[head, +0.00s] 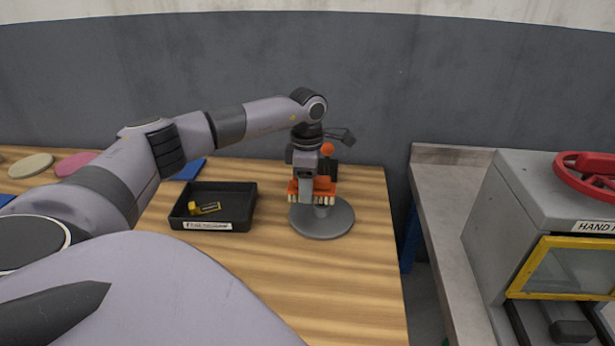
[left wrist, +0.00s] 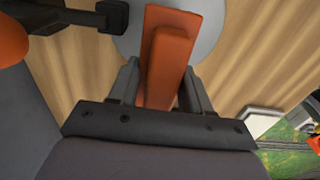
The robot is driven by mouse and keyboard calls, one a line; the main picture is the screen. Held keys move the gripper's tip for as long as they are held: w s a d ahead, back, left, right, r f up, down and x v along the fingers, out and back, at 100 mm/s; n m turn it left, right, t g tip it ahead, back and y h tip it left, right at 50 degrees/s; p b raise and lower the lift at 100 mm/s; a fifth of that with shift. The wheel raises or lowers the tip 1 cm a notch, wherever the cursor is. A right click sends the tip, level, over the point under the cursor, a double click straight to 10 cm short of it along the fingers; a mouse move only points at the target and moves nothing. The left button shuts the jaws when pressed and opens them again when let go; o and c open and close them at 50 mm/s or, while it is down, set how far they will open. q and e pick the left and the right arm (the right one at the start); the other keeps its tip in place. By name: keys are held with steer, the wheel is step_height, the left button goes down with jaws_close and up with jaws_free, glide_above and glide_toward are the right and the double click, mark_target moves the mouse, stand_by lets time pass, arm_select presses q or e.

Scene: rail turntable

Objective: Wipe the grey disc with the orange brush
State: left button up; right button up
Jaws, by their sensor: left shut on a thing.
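The orange brush (head: 325,187) is held upright with its pale bristles pointing down. My left gripper (head: 308,176) is shut on the brush, and its fingers hide part of it. The grey disc (head: 338,222) lies flat below. The bristles are at or just over the back-left part of the disc; I cannot tell if they touch. In the left wrist view the brush (left wrist: 168,60) sits between the fingers, with part of the disc (left wrist: 211,22) behind it. My right gripper is not in view.
A black tray (head: 245,208) with a yellow item (head: 206,209) stands left of the disc. An orange ball knob (head: 327,149) and dark parts stand just behind the brush. A grey bench (head: 440,225) with a machine is at the right, across a gap. The front of the wooden table is clear.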

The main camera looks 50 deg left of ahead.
arm_select(q)
steer(key=shift+r+p, duration=0.35)
steer(key=shift+r, duration=2.95)
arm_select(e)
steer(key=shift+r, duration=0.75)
arm_select(q)
steer(key=s+d+f+m, duration=0.1)
steer(key=s+d+m, duration=0.2)
steer(key=d+m, duration=0.9)
steer(key=s+d+f+m, duration=0.1)
steer(key=s+d+m, duration=0.3)
steer(key=d+m, duration=0.9)
steer(key=shift+s+f+m, duration=0.2)
steer(key=shift+m, duration=0.3)
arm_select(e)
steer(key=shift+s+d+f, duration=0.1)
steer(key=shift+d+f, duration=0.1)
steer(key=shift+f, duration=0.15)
arm_select(q)
steer(key=shift+d, duration=0.1)
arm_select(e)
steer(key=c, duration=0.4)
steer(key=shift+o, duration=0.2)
